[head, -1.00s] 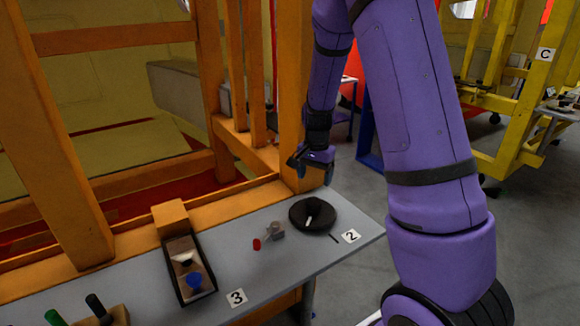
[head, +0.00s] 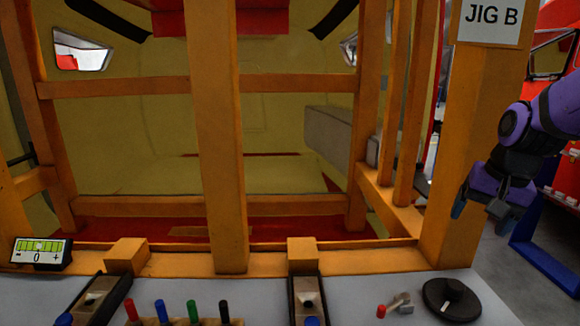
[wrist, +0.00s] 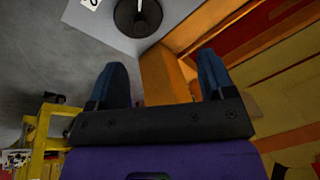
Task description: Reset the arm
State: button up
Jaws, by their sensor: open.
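My gripper (head: 478,208) is at the right in the head view, in front of the orange post under the JIG B sign (head: 492,20). It hangs above and to the right of the table's end, with its fingers pointing down. In the wrist view its two blue fingers (wrist: 163,80) stand wide apart with nothing between them. It is open and empty. My purple arm comes in from the right edge, bent at the wrist.
A grey table (head: 240,295) runs along the bottom. It carries a black round dial (head: 450,302), a red-tipped metal piece (head: 383,310), dark trays (head: 306,296), several coloured pegs (head: 193,312) and a level display (head: 40,252). An orange frame (head: 220,150) stands behind.

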jog(key=s+a+r+n+t, duration=0.1)
jog(key=s+a+r+n, duration=0.1)
jog(key=s, duration=0.6)
jog(key=s+a+r+n+t+h, duration=0.1)
jog(key=s+r+n, duration=0.3)
jog(key=s, duration=0.4)
jog(key=shift+a+r+t, duration=0.3)
jog(key=shift+a+r, duration=0.3)
jog(key=shift+a, duration=0.2)
dwell(1.3)
